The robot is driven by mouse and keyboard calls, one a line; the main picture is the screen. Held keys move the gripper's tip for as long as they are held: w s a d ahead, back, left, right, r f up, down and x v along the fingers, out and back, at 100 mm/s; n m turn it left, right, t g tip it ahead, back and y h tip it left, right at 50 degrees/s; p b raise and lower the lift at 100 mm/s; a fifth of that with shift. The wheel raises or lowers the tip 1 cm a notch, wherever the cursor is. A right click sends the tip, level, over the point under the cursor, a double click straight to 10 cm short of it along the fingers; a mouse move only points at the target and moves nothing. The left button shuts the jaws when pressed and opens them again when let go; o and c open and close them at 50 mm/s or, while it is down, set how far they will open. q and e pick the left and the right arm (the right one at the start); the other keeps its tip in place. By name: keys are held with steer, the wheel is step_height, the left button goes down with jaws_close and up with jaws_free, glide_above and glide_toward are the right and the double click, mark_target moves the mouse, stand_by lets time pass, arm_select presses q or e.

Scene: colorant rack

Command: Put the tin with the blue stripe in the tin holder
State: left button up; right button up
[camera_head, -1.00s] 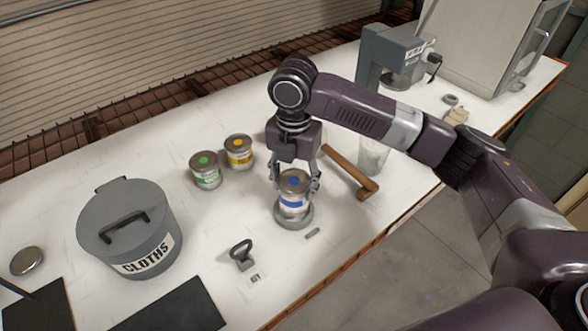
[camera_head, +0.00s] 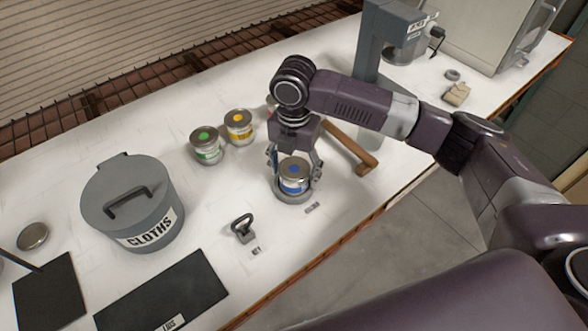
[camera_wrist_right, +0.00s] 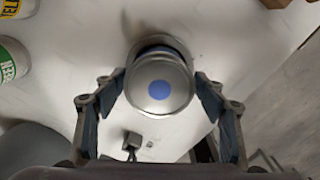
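The tin with the blue stripe (camera_head: 294,184) stands upright in the grey round tin holder (camera_head: 291,198), whose rim shows around its foot. The wrist view shows its silver lid with a blue dot (camera_wrist_right: 158,88) from above. My right gripper (camera_head: 294,172) points down over the tin with one finger on each side. In the wrist view the fingers (camera_wrist_right: 159,82) look spread, with a narrow gap to the lid on both sides. The tin's far side and the inside of the holder are hidden. My left gripper is not in view.
A green-marked tin (camera_head: 207,148) and a yellow-marked tin (camera_head: 239,128) stand behind left. A hammer (camera_head: 350,148) lies close on the right. A grey key-like piece (camera_head: 243,228) lies front left, beyond it the CLOTHS bin (camera_head: 133,210). A black mat (camera_head: 165,295) lies in front.

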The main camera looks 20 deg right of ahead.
steer(key=shift+r, duration=0.1)
step_height(320, 180, up, 12)
steer(key=b, duration=0.3)
stand_by(0.4)
